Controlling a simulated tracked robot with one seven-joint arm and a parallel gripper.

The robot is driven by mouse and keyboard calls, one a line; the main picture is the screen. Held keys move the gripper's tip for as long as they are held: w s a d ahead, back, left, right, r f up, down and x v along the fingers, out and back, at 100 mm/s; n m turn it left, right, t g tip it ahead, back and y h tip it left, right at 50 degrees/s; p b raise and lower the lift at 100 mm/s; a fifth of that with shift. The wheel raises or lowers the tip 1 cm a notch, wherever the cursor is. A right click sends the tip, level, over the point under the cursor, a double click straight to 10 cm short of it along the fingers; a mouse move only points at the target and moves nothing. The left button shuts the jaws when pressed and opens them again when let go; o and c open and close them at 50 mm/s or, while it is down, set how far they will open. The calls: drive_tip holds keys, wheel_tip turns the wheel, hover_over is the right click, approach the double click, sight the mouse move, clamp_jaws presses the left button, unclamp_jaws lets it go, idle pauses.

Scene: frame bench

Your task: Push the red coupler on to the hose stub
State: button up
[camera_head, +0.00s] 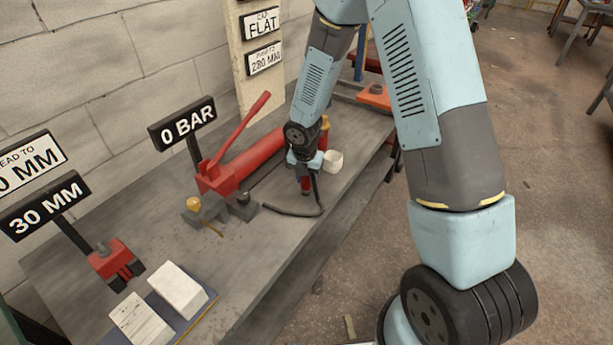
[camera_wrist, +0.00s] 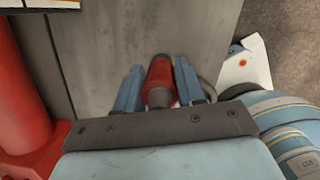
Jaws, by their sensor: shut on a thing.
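The red coupler (camera_wrist: 159,72) stands between the two blue fingers of my gripper (camera_wrist: 159,68) in the wrist view. The fingers are shut on its sides. In the head view my gripper (camera_head: 305,172) is low over the bench, with the red coupler (camera_head: 306,187) showing below it. A black hose (camera_head: 290,212) curves along the bench close to the coupler. Whether the coupler and hose touch is too small to tell. I cannot make out the hose stub with certainty; the coupler's far end shows no clear stub in the wrist view.
A red hand pump (camera_head: 220,178) with a raised lever stands left of my gripper, by a "0 BAR" sign (camera_head: 182,123). A white cup (camera_head: 333,160) is close on the right. Pale blocks (camera_head: 178,290) and a red tool (camera_head: 108,260) lie at the near left. The bench's front edge is nearby.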

drive_tip(key=shift+f, duration=0.25)
drive_tip(key=o, duration=1.2)
drive_tip(key=shift+o, duration=0.2)
wheel_tip(320, 180, up, 14)
drive_tip(key=s, duration=0.2)
drive_tip(key=shift+a+f, duration=0.2)
drive_tip(key=shift+a, duration=0.2)
